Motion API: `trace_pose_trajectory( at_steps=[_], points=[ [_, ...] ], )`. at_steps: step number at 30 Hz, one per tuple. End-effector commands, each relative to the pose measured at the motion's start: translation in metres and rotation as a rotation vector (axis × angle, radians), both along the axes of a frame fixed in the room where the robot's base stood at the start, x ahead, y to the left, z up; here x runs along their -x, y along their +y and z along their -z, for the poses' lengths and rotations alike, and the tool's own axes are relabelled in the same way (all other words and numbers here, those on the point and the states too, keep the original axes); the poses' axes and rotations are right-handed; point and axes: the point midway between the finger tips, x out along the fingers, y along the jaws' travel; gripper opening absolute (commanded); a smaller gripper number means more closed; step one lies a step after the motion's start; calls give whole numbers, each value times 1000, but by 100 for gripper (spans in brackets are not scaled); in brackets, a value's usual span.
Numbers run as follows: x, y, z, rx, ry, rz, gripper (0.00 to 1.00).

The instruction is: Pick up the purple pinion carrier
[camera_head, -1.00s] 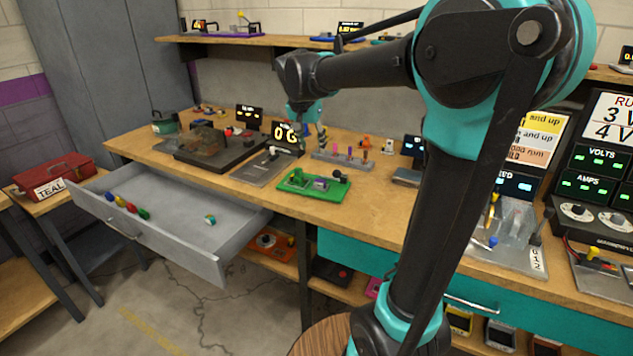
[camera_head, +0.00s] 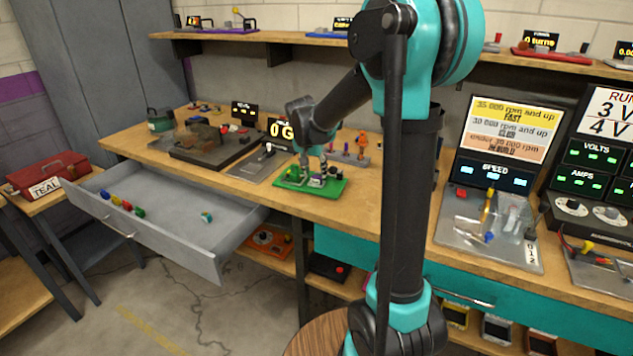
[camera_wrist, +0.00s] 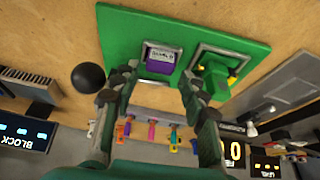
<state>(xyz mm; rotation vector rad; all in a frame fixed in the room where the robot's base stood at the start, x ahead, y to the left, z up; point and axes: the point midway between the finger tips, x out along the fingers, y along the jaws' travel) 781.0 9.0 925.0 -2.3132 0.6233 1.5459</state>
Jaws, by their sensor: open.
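A small purple block with a pale, marked top, which looks like the purple pinion carrier (camera_wrist: 161,60), sits in a grey-framed place on a green plate (camera_wrist: 125,30). In the head view the green plate (camera_head: 298,184) lies on the bench, and the block (camera_head: 317,182) shows small and partly covered. My gripper (camera_wrist: 155,87) is open and empty. In the wrist view its fingertips lie to either side of the block's near end; I cannot tell if they touch it. In the head view my gripper (camera_head: 313,165) is just above the plate.
A rack of coloured pegs (camera_head: 347,155) stands behind the plate. An open drawer (camera_head: 165,222) juts out at the front left.

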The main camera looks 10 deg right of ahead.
Motion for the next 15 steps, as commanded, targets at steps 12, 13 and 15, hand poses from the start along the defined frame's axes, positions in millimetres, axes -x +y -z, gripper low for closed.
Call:
trace_pose_trajectory(
  at_steps=[12,13,15],
  points=[
    [-9,-5,25,0,0,-1,43],
    [-9,-5,25,0,0,-1,43],
    [-9,-5,25,0,0,-1,41]
  ],
)
